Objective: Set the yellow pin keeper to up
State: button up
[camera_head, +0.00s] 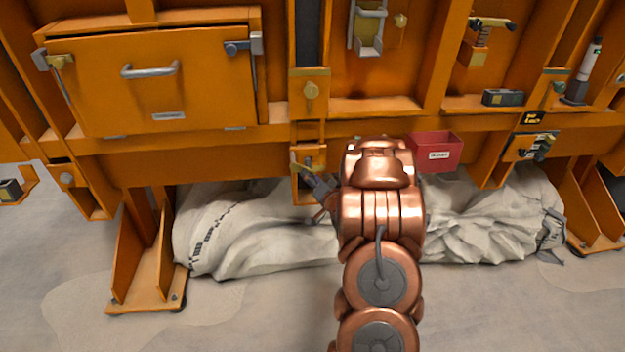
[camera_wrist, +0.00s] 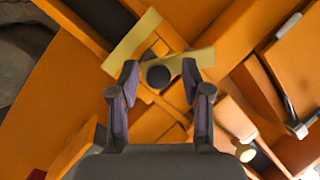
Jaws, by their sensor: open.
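A yellow pin keeper (camera_head: 297,165) sits on an orange post at the middle of the frame in the head view, just beyond my gripper (camera_head: 322,190). In the wrist view the yellow keeper (camera_wrist: 136,42) shows as a flat plate beside a dark round pin end (camera_wrist: 159,76), with another yellow strip to the right of the pin. My gripper (camera_wrist: 160,82) is open, its two dark fingers on either side of the pin. I cannot tell whether a finger touches the yellow strip. My copper arm hides part of the area right of the post.
A red bin (camera_head: 436,151) hangs to the right of my arm. A large hatch with a grey handle (camera_head: 150,71) is at upper left. A pale canvas bundle (camera_head: 260,235) lies on the floor below.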

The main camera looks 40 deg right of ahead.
jog(key=shift+c, duration=0.4)
jog(key=c, duration=0.6)
jog(key=shift+c, duration=1.1)
jog(key=shift+w+a+r, duration=0.1)
grip_shut()
